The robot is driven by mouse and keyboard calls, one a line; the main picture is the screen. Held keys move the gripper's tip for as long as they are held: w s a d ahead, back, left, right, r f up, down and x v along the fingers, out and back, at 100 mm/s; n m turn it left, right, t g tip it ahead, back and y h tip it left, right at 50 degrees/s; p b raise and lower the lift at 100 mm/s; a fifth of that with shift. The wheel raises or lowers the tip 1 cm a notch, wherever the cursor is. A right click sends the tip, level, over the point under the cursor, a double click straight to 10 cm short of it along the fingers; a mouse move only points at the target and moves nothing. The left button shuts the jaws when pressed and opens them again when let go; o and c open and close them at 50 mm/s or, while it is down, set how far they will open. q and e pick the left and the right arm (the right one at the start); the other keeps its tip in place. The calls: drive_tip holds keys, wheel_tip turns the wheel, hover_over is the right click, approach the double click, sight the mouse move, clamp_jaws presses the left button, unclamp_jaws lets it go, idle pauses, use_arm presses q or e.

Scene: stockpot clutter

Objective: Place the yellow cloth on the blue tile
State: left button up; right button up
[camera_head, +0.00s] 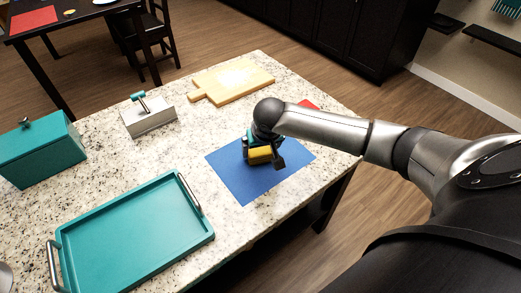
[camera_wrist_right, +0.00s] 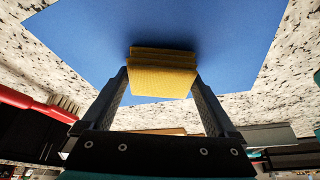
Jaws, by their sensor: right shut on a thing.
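The yellow cloth (camera_head: 260,155) is a small folded block held in my right gripper (camera_head: 262,158). In the right wrist view the cloth (camera_wrist_right: 162,75) sits between the two fingers of the right gripper (camera_wrist_right: 162,80), which are shut on it. The blue tile (camera_head: 240,187) is a flat blue square on the counter, and it also fills the upper part of the right wrist view (camera_wrist_right: 215,35). The gripper and cloth are over the tile in the head view. I cannot tell whether the cloth touches it. My left gripper is not in view.
A teal tray (camera_head: 135,235) with metal handles lies at the front left of the granite counter. A teal box (camera_head: 40,155), a white box (camera_head: 150,122) with a handle and a wooden board (camera_head: 232,80) stand farther back. A red item (camera_head: 308,104) lies behind the tile, partly hidden by my arm.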

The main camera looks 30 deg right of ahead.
drive_tip(key=o, duration=0.9)
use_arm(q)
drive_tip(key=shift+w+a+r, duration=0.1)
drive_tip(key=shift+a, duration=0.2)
use_arm(e)
drive_tip(key=shift+o, duration=0.2)
drive_tip(key=shift+r, duration=0.15)
use_arm(q)
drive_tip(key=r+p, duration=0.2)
drive_tip(key=p, duration=0.1)
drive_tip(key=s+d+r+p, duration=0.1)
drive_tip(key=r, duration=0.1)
use_arm(e)
drive_tip(key=v, duration=1.2)
